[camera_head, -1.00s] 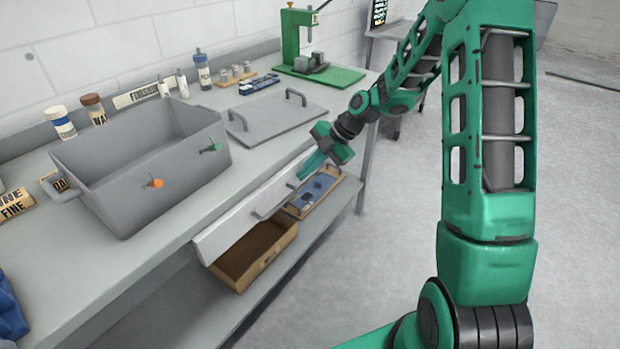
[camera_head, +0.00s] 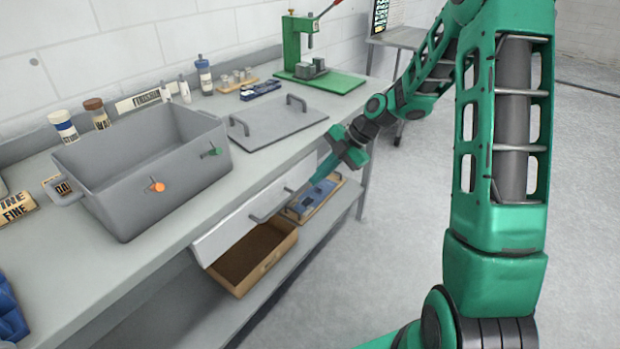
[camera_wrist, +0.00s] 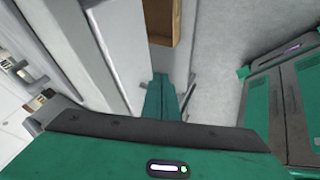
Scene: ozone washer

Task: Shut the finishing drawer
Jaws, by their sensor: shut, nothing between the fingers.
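The finishing drawer (camera_head: 237,227) has a pale grey front under the bench's front edge. Its front lies close below the bench top and no drawer interior shows; I cannot tell whether a small gap is left. A grey bar handle (camera_head: 268,212) stands out from the front. My gripper (camera_head: 312,197) is shut and empty, pointing down beside the right part of the drawer front, near the handle. I cannot tell whether it touches. In the wrist view my closed teal fingers (camera_wrist: 164,98) hang alongside a pale vertical face, with a grey bar just right of them.
On the bench stand a grey tub (camera_head: 130,190), a flat lid with handles (camera_head: 275,125), bottles and a green press (camera_head: 300,45). On the lower shelf are a brown open box (camera_head: 265,268) and a tray of blue parts (camera_head: 325,190). The floor at right is clear.

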